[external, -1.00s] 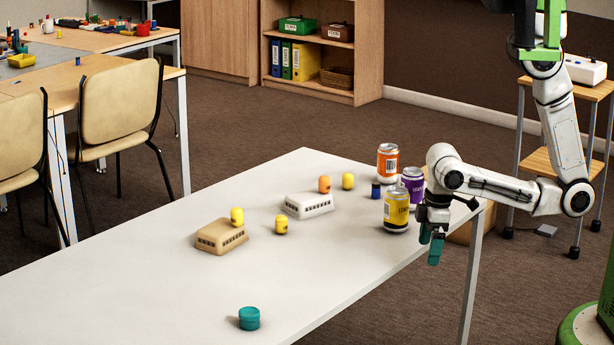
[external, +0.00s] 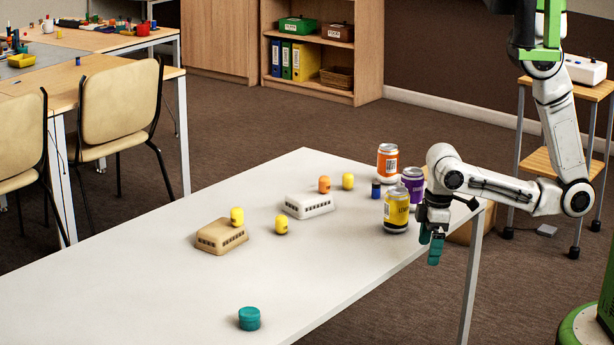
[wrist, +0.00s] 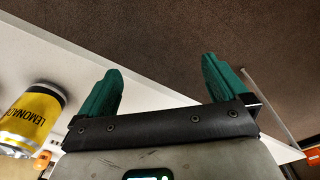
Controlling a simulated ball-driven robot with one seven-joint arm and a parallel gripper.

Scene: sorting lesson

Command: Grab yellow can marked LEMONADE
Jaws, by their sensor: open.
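The yellow can (external: 396,209) stands upright near the right edge of the white table in the external view. In the wrist view the yellow can (wrist: 33,117) is at the left, with LEMONADE lettering partly readable. My gripper (external: 432,249) points down just beyond the table edge, to the right of the can and in front of it. In the wrist view my gripper (wrist: 158,82) has its green fingers spread apart, with only floor and table edge between them. The can is outside the fingers.
An orange can (external: 388,161) and a purple can (external: 412,184) stand behind the yellow one, with a small blue cylinder (external: 376,189) close by. Two blocks, white (external: 309,206) and tan (external: 221,236), sit farther left. A teal container (external: 249,318) is near the front.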

